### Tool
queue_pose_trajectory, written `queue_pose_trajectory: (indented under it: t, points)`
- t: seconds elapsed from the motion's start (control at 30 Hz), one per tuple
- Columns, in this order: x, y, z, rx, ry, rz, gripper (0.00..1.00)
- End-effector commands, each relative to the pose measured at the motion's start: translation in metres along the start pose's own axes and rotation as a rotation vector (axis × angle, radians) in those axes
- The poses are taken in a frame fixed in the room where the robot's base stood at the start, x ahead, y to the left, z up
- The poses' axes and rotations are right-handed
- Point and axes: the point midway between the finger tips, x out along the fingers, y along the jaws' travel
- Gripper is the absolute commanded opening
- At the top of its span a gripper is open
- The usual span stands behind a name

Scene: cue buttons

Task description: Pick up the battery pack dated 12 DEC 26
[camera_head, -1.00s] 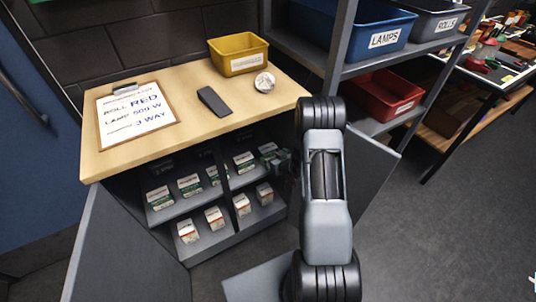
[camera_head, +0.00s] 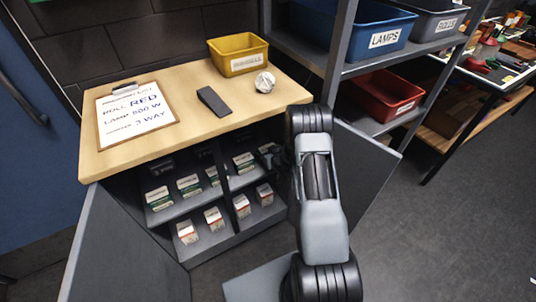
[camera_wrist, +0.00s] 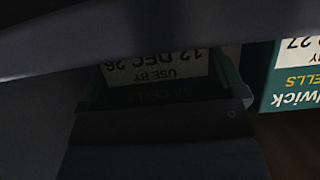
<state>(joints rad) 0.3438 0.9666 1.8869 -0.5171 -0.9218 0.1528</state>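In the wrist view a green and white battery pack (camera_wrist: 160,70) shows upside down, its label reading "USE BY 12 DEC 26". It is in shadow, between a dark band above and the dark part of my gripper (camera_wrist: 160,125) below, which hides part of it. In the head view my gripper (camera_head: 277,158) reaches into the upper right compartment of the open cabinet, and the pack there is hidden behind it. I cannot tell whether the fingers touch the pack. Another green pack (camera_wrist: 292,75), with a date ending in 27, stands to the right in the wrist view.
More green and white packs (camera_head: 158,199) stand on the upper shelf, and red and white boxes (camera_head: 214,218) below. The open cabinet doors (camera_head: 130,250) flank the opening. The worktop (camera_head: 205,135) holds a clipboard (camera_head: 135,112), a dark wedge (camera_head: 212,101) and a yellow bin (camera_head: 240,58).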

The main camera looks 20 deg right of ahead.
Motion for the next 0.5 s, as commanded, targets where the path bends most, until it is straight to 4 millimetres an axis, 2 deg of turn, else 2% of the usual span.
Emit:
queue_pose_trajectory:
  t: [0.03, 0.37, 0.5]
  points:
    - [-0.0001, 0.0000, -0.0001, 0.000, 0.000, 0.000, 0.85]
    - [-0.0002, 0.0001, -0.0001, 0.000, 0.000, 0.000, 0.53]
    - [-0.0002, 0.0002, -0.0007, 0.000, 0.001, 0.000, 0.53]
